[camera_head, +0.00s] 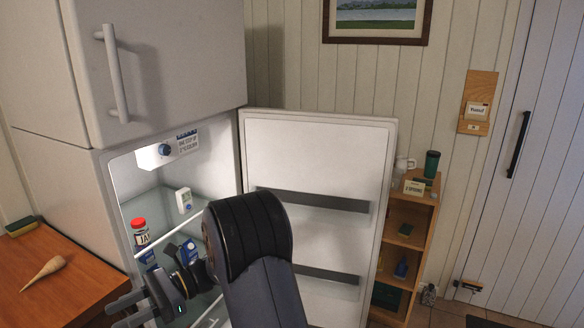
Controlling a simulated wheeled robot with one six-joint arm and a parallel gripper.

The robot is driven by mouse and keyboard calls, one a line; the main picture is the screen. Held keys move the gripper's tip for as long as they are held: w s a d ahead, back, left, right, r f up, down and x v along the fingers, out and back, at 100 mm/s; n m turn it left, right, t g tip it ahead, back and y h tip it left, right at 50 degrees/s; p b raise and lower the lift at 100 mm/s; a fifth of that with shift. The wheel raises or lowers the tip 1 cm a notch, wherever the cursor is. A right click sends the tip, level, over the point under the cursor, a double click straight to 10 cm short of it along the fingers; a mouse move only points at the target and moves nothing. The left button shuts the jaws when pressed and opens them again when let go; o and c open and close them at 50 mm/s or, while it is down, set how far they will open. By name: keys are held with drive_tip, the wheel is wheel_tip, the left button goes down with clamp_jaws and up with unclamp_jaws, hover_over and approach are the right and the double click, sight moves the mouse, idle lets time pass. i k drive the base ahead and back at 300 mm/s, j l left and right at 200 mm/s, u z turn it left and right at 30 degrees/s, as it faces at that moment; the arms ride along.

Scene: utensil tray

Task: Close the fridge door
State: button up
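The fridge door (318,150) stands wide open, swung out to the right of the fridge (60,190). Its white inner face with two dark shelf racks faces me. The lit fridge interior (160,195) is open to view, with glass shelves. My gripper (112,314) is at the lower left, in front of the fridge opening and near the wooden counter. Its two fingers point left with a gap between them, and nothing shows between them. It is apart from the door. My dark arm hides part of the interior and the door's lower left.
A jar with a red lid (139,232) and a white timer-like item (184,200) stand inside the fridge. The shut upper door has a vertical handle (114,75). A wooden counter (75,285) is at left. A wooden shelf unit (408,215) stands right of the door.

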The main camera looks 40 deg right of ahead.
sight(331, 173)
drive_tip(key=l+z, duration=0.3)
drive_tip(key=z, duration=0.2)
drive_tip(key=l+z, duration=0.45)
drive_tip(key=i+l+z, duration=0.1)
drive_tip(key=z, duration=0.4)
drive_tip(key=i+l+z, duration=0.2)
drive_tip(key=z, duration=0.3)
drive_tip(key=i+l+z, duration=0.2)
drive_tip(key=z, duration=0.25)
drive_tip(key=i+l+z, duration=0.2)
drive_tip(key=z, duration=0.3)
drive_tip(key=i+l, duration=0.1)
drive_tip(key=i, duration=0.25)
drive_tip(key=i+l, duration=0.15)
drive_tip(key=i, duration=0.2)
drive_tip(key=i+u, duration=0.25)
drive_tip(key=u, duration=0.2)
drive_tip(key=i+u, duration=0.2)
drive_tip(key=u, duration=0.25)
drive_tip(key=i+l+u, duration=0.1)
drive_tip(key=i+u, duration=0.15)
drive_tip(key=u, duration=0.15)
drive_tip(key=i+l+u, duration=0.2)
drive_tip(key=u, duration=0.25)
drive_tip(key=i+l+u, duration=0.1)
drive_tip(key=i+u, duration=0.25)
drive_tip(key=i+l+u, duration=0.1)
drive_tip(key=u, duration=0.3)
drive_tip(key=i+l+u, duration=0.2)
drive_tip(key=l+u, duration=0.15)
